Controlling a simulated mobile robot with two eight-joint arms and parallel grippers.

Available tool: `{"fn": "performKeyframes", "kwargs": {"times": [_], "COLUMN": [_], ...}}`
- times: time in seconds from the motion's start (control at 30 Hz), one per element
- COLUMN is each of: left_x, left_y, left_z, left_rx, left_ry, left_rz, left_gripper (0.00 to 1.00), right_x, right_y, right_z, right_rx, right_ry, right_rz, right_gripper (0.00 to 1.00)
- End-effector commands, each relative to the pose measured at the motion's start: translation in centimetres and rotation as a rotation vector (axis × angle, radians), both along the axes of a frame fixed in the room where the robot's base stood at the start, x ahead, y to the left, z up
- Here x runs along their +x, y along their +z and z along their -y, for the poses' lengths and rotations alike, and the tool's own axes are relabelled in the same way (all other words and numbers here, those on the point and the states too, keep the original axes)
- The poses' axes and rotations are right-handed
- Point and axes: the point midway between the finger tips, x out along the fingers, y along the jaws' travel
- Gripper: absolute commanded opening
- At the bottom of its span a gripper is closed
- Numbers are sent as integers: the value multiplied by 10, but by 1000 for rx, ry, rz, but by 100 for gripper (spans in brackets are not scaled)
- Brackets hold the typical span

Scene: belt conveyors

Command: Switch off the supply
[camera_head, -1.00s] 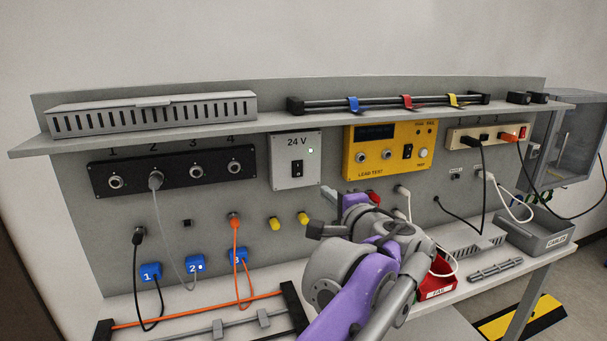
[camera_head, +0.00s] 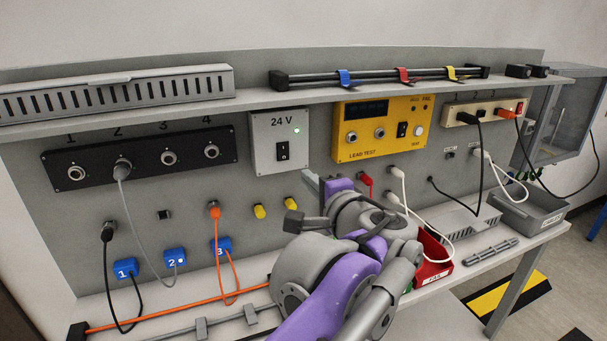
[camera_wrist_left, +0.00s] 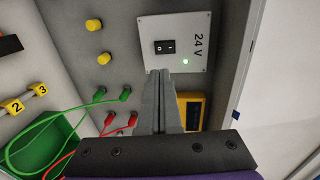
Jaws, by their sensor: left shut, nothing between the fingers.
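The 24 V supply is a pale grey box (camera_head: 262,163) on the back panel in the head view. It has a black rocker switch (camera_head: 282,151) and a lit green lamp (camera_head: 297,131). In the left wrist view the box (camera_wrist_left: 178,24) shows turned, with its switch (camera_wrist_left: 165,47) and lit lamp (camera_wrist_left: 185,62). My left gripper (camera_head: 311,180) is shut and empty, below and right of the box in the head view. In the left wrist view its fingertips (camera_wrist_left: 160,74) appear just below the switch; I cannot tell whether they touch the box. My right gripper is not in view.
A yellow lead tester (camera_head: 345,151) is right of the supply. A black panel with numbered sockets (camera_head: 90,164) is left. A shelf (camera_head: 250,98) runs above. Plugged leads, yellow caps (camera_head: 259,211) and a red bin (camera_head: 433,271) surround my arm.

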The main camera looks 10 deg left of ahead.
Motion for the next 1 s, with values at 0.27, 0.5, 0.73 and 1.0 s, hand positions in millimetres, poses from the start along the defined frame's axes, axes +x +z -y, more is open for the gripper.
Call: {"fn": "performKeyframes", "kwargs": {"times": [0.27,0.5,0.73,1.0], "left_x": [49,84,100,101], "left_y": [-7,-13,-15,-15], "left_z": [-35,-59,-68,-69], "left_rx": [1,0,0,0], "left_ry": [6,4,0,-1], "left_rz": [0,0,0,0], "left_gripper": [0,0,0,0], "right_x": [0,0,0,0], "right_y": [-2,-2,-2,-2], "right_z": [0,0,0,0], "right_rx": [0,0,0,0], "right_ry": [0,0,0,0], "right_rz": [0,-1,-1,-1], "right_gripper": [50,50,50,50]}}
